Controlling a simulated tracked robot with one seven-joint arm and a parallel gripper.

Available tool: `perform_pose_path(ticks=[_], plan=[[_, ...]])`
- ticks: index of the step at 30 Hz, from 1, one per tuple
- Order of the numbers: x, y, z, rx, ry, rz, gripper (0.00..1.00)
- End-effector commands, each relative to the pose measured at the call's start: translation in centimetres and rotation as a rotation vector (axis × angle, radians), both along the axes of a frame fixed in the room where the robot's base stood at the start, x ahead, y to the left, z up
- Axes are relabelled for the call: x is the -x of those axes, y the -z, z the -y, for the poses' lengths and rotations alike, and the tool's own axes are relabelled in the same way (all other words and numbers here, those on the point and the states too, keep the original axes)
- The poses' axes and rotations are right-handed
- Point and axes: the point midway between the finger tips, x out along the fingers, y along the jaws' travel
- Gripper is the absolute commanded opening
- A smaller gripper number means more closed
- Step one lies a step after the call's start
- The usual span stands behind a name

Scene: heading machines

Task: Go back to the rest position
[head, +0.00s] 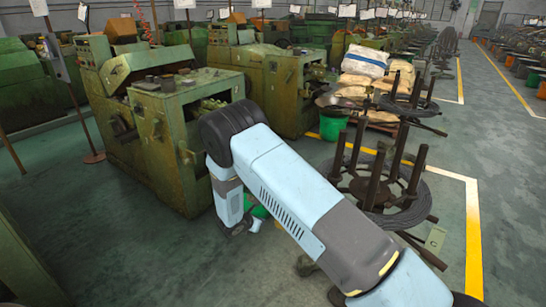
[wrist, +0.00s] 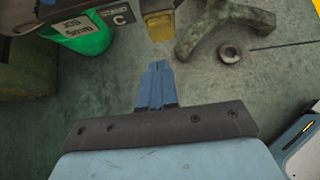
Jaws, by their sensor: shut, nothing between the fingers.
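My gripper (wrist: 157,86) shows in the wrist view with its two blue fingers together and nothing between them. It points over the bare floor (wrist: 110,95), apart from the things around it. In the head view my pale blue arm reaches forward from the lower right and bends down at a dark joint.
A green machine (head: 165,130) stands close beyond my arm. Right of the arm is a wire coil on a post stand (head: 385,195). A green bucket (wrist: 85,38) and a stand foot (wrist: 222,28) lie near my gripper. The floor right of the yellow line (head: 473,235) is clear.

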Motion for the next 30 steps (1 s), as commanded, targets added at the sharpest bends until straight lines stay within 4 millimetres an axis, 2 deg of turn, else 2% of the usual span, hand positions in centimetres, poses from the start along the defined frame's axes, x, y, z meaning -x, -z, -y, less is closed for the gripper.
perform_pose_path(ticks=[5,16,23,30], plan=[[-0.9,-3.4,1.3,-0.047,0.078,0.027,0.0],[-2.1,-16.0,7.7,-0.243,0.414,0.122,0.0],[-1.3,-23.3,12.3,-0.369,0.621,0.178,0.0],[0.8,-30.2,17.0,-0.502,0.829,0.233,0.0]])
